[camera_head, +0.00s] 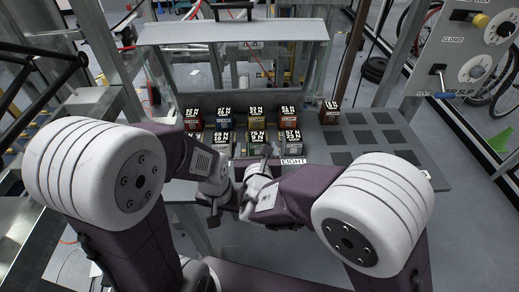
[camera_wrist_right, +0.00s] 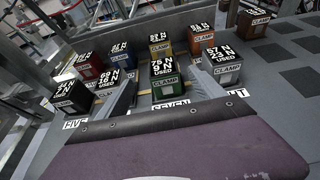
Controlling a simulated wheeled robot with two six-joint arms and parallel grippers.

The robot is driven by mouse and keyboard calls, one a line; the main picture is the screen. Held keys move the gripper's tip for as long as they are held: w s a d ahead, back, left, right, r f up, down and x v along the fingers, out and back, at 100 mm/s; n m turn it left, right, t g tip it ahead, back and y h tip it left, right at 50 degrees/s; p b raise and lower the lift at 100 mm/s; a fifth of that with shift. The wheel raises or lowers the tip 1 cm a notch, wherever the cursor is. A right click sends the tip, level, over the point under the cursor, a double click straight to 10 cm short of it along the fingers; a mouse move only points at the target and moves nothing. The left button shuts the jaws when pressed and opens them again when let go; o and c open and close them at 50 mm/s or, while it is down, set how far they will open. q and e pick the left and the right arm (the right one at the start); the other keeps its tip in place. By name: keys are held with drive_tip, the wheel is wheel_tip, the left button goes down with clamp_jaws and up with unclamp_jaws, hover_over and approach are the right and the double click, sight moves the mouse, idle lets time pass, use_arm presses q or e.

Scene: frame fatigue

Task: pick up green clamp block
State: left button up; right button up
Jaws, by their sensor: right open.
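The green clamp block (camera_wrist_right: 165,88) stands in the front row of the rack, its black top reading 75 N, 9 N, USED. It also shows in the head view (camera_head: 257,147), partly behind my right gripper. My right gripper (camera_head: 264,160) is open. In the right wrist view its two grey fingers (camera_wrist_right: 166,92) reach forward to the left and right of the green block; I cannot tell whether they touch it. My left gripper (camera_head: 214,212) hangs lower left, in front of the rack's edge; its jaws are too unclear to read.
A back row holds red (camera_wrist_right: 90,68), blue (camera_wrist_right: 122,62), yellow (camera_wrist_right: 160,50) and orange (camera_wrist_right: 202,45) blocks. The rack's right part (camera_head: 375,140) has empty dark pads.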

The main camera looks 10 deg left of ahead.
sight(257, 138)
drive_tip(key=x, duration=0.8)
drive_tip(key=shift+w+d+f, duration=0.1)
drive_tip(key=shift+w+f, duration=0.1)
drive_tip(key=shift+w, duration=0.15)
drive_tip(key=shift+s+r, duration=0.1)
drive_tip(key=shift+c, duration=0.9)
clamp_jaws()
